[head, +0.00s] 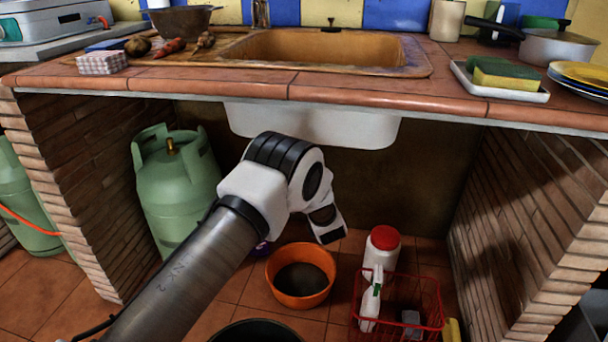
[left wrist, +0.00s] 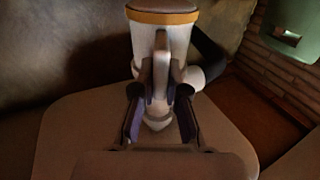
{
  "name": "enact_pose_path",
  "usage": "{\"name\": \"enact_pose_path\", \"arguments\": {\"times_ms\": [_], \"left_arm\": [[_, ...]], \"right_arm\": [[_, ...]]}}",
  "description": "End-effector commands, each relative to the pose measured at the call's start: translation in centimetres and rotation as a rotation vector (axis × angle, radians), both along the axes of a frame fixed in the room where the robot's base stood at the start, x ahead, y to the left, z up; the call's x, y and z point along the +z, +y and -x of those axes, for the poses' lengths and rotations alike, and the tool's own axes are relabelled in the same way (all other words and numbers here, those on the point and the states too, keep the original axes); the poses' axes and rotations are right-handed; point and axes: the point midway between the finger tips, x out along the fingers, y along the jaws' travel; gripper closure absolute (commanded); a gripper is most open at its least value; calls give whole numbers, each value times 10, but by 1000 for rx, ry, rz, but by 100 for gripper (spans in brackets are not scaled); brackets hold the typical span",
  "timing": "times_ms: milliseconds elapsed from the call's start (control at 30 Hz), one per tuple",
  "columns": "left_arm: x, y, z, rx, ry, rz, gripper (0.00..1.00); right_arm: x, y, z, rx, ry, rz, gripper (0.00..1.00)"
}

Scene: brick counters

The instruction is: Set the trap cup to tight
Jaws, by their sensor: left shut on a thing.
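In the left wrist view the trap cup (left wrist: 160,45) is a whitish part with an upright rib in front and an orange band (left wrist: 162,17) at its top end. My left gripper (left wrist: 160,108) has its two fingers on either side of it, shut on the cup. In the head view my left arm reaches under the sink (head: 312,125). There the trap and the left fingertips are hidden behind the arm and basin. No mark showing how tight the cup is can be read. My right gripper is in neither view.
An orange bowl (head: 300,301) with dark contents stands on the floor below. A red basket (head: 433,326) with bottles stands to its right, a dark tub (head: 255,330) in front. A green gas bottle (head: 175,190) and brick walls flank the space. A dark pipe (left wrist: 210,55) runs beside the cup.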

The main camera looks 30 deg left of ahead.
Motion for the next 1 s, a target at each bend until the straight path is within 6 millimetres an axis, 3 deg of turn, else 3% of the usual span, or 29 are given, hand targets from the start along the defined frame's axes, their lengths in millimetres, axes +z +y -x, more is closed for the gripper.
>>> {"name": "enact_pose_path", "arguments": {"times_ms": [333, 833, 900, 933, 1000], "left_arm": [[0, -4, -4, 166, -1, -1, 100], [0, -4, -4, 194, -1, -1, 100], [0, -4, -4, 194, -1, -1, 70], [0, -4, -4, 194, -1, -1, 62], [0, -4, -4, 194, -1, -1, 62]], "right_arm": [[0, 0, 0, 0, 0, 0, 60], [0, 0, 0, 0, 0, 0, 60], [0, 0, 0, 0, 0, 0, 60], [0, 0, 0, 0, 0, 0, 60], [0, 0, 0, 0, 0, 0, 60]]}}
